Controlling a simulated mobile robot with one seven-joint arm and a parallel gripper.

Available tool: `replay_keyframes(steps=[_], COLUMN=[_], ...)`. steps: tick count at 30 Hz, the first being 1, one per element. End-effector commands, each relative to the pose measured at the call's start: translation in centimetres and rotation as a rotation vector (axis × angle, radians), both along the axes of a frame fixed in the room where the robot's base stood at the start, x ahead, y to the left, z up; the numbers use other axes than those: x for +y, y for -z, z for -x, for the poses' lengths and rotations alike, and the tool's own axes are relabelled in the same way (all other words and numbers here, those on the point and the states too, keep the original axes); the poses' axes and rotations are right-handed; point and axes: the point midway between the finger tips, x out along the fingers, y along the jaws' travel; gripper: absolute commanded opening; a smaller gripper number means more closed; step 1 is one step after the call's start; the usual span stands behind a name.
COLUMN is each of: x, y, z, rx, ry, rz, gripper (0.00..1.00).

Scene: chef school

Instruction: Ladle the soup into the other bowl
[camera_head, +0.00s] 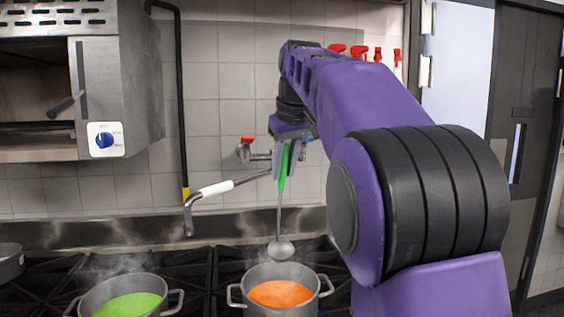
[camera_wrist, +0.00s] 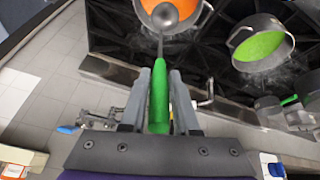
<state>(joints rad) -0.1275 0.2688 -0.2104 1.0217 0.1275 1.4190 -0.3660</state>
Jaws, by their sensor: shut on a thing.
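My gripper (camera_wrist: 160,105) is shut on the green handle (camera_wrist: 159,95) of a metal ladle. In the head view, the ladle (camera_head: 281,249) hangs down from my gripper (camera_head: 284,160). Its bowl is above the back part of a metal pot of orange soup (camera_head: 281,293); it appears clear of the soup. A second pot holds green soup (camera_head: 130,306) at the lower left, and it also shows at the right in the wrist view (camera_wrist: 260,46). I cannot see whether the ladle's bowl holds soup.
Both pots stand on a black stove top (camera_head: 200,275). A tap with a white sleeve (camera_head: 217,188) juts out between them at the back. Another pot (camera_head: 10,262) shows at the left edge. A steel oven (camera_head: 100,80) is at the upper left.

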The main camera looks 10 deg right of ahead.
Motion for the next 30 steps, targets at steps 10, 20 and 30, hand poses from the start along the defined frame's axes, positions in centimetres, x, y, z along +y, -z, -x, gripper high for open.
replay_keyframes(steps=[10, 20, 30], x=[0.1, 0.0, 0.0], y=[2.9, 6.2, 9.5], z=[2.0, 2.7, 1.7], rx=[0.000, 0.000, 0.000], ry=[-0.002, -0.001, 0.000], rz=[-0.002, 0.000, 0.000], gripper=[0.00, 0.00, 0.00])
